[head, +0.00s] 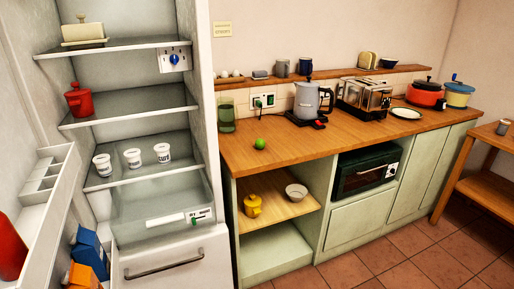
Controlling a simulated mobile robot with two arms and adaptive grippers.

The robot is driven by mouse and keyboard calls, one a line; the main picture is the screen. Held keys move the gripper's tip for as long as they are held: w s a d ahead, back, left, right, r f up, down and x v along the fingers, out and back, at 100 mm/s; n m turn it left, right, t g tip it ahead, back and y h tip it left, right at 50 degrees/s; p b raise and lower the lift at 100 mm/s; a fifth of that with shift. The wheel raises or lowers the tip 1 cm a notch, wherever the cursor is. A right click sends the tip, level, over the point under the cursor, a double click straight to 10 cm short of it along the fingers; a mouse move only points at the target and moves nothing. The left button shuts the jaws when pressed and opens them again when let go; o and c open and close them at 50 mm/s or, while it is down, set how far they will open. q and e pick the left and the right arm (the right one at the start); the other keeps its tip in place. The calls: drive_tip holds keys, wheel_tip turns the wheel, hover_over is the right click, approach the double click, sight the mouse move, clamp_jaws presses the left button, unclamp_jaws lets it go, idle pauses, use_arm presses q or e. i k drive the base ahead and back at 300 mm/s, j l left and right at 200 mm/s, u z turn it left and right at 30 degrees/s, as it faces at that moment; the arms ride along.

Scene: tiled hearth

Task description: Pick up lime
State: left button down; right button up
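The lime (260,144) is a small bright green ball. It rests on the wooden countertop (300,152) near its left front part, to the right of the open fridge. Nothing covers it in the head view. Neither of my grippers shows in this view.
The open fridge (203,120) stands left of the counter. A green glass (226,118) stands behind and left of the lime, a kettle (307,101) and toaster (366,96) farther right. Below are shelves with a yellow pot (253,205) and a bowl (296,192). Counter around the lime is clear.

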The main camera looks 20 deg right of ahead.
sight(259, 143)
drive_tip(key=z, duration=1.1)
drive_tip(key=i+j+z, duration=0.15)
drive_tip(key=z, duration=0.2)
drive_tip(key=i+j+z, duration=0.2)
drive_tip(key=z, duration=0.15)
